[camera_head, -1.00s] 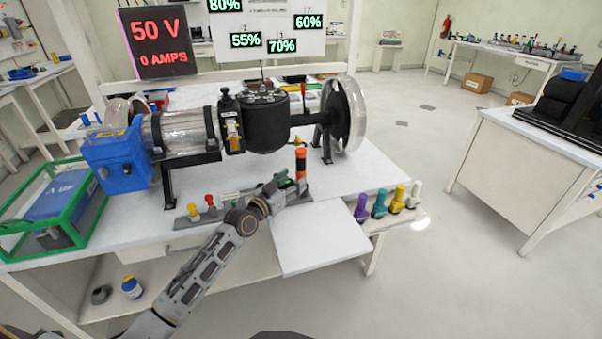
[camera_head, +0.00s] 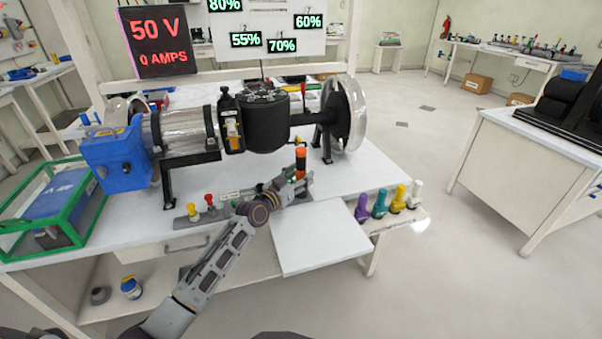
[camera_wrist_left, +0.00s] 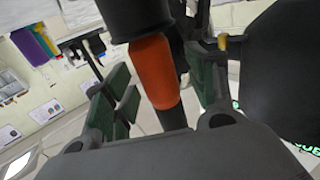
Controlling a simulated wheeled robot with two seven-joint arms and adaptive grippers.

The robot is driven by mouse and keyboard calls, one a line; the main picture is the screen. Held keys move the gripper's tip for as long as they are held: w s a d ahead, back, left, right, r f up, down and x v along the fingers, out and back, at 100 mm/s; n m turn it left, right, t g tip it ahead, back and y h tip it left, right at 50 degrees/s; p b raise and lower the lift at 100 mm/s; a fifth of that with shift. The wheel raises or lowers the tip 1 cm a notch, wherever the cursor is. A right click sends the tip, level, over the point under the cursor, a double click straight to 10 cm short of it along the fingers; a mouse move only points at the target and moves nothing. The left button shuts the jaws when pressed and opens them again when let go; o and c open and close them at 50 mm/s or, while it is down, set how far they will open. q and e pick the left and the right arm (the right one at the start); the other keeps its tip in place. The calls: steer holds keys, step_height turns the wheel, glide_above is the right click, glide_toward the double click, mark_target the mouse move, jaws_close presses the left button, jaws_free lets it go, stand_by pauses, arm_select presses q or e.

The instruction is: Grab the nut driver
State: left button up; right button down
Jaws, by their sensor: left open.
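The nut driver appears to be the upright tool with an orange and black handle (camera_head: 300,163) near the front of the workbench, below the motor rig's wheel. My left gripper (camera_head: 299,182) comes in low from the left and is at the tool. In the left wrist view the orange handle section (camera_wrist_left: 155,72) stands between the open fingers, whose green pads lie on either side of it. I see gaps beside the handle and no clear grip. The tool's lower end is partly hidden by the gripper. My right gripper is not in view.
The motor rig (camera_head: 265,122) with a clear wheel (camera_head: 345,112) stands just behind. Red and yellow knobs (camera_head: 209,201) sit to the left of my gripper. Purple, teal, yellow and white pegs (camera_head: 380,203) stand at the right. A white panel (camera_head: 320,237) juts out in front.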

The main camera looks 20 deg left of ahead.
arm_select(q)
steer(key=shift+w+d, duration=0.15)
steer(key=shift+w, duration=0.2)
stand_by(0.3)
steer(key=shift+r, duration=0.1)
jaws_close()
